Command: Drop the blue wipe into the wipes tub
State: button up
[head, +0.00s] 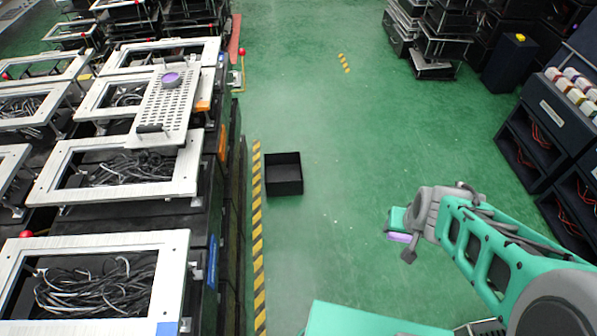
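My gripper (401,237) is at the right of the head view, over the green floor, seen from the side and above. A flat lavender-blue piece (399,238) shows at its fingers, under a teal part. It may be the blue wipe, but I cannot tell whether the fingers close on it. A black open-topped box (284,188) stands on the floor left of my gripper, well apart from it; it may be the wipes tub, and its inside looks dark and empty. A round purple thing (171,79) sits on a perforated metal plate (165,108) at the upper left.
Open-framed benches with cables inside (118,270) fill the left side. A yellow-black floor stripe (258,235) runs along them. Dark shelving (525,150) with coloured rolls (572,90) stands at the right. Stacked black equipment (432,35) is at the back.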

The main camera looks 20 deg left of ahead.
aim_at(286, 177)
jog(key=u, duration=0.05)
jog(key=i, duration=3.3)
jog(key=u, duration=4.5)
